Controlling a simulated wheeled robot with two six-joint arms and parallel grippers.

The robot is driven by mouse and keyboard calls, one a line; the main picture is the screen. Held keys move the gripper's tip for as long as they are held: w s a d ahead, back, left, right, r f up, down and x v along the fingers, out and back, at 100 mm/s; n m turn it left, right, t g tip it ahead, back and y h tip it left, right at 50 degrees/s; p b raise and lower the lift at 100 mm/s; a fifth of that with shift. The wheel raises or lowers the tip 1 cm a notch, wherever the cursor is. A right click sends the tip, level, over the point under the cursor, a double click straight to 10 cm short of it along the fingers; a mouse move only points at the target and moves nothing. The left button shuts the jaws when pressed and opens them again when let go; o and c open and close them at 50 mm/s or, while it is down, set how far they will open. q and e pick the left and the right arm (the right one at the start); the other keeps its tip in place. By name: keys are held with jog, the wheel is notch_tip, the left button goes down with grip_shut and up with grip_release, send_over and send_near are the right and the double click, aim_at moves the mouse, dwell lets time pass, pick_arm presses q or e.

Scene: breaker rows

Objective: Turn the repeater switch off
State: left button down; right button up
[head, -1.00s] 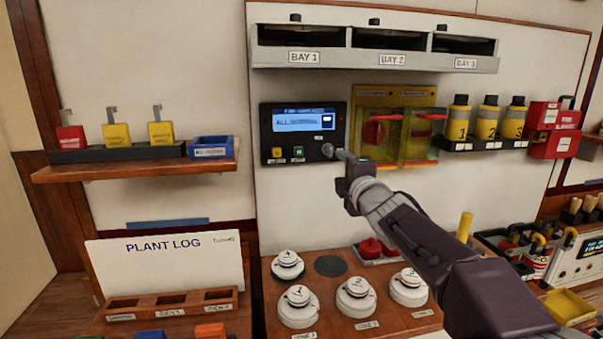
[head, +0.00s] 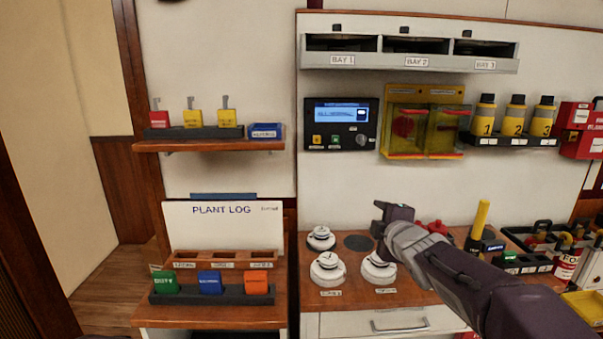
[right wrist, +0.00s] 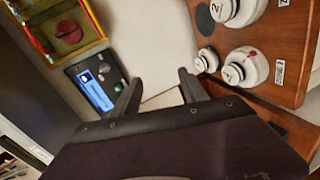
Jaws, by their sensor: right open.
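The repeater panel (head: 312,140) is a black box on the white wall board, with a lit blue screen (head: 341,113), small yellow and green buttons, and a round grey knob (head: 362,141) at its lower right. The knob's exact setting is too small to read. The panel (right wrist: 78,72) also shows in the right wrist view, beyond the left finger. My right gripper (head: 384,212) is below and right of the panel, apart from it, above the detector bench. In the right wrist view its fingers (right wrist: 160,92) are spread with nothing between them. My left gripper is out of view.
Yellow-framed covers (head: 422,127) over red parts hang right of the panel. The bay shelf (head: 410,62) is above. White detectors (head: 328,268) stand on the wooden bench (head: 345,288) below. A shelf of coloured tags (head: 205,146) is at left. The wall below the panel is clear.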

jog(key=s+f+m+g, duration=0.3)
jog(key=s+f, duration=0.2)
jog(key=f, duration=0.4)
jog(key=s+f+m+g, duration=0.3)
jog(key=s+f, duration=0.2)
jog(key=f, duration=0.4)
jog(key=s+f+m+g, duration=0.45)
jog(key=s+f, duration=0.25)
jog(key=s, duration=0.3)
jog(key=s+f+m+g, duration=0.3)
jog(key=s+f+m, duration=0.3)
jog(key=s, duration=0.4)
notch_tip(320, 180, up, 14)
jog(key=p, duration=1.4)
jog(key=shift+w+a+f, duration=0.15)
jog(key=shift+a, duration=0.1)
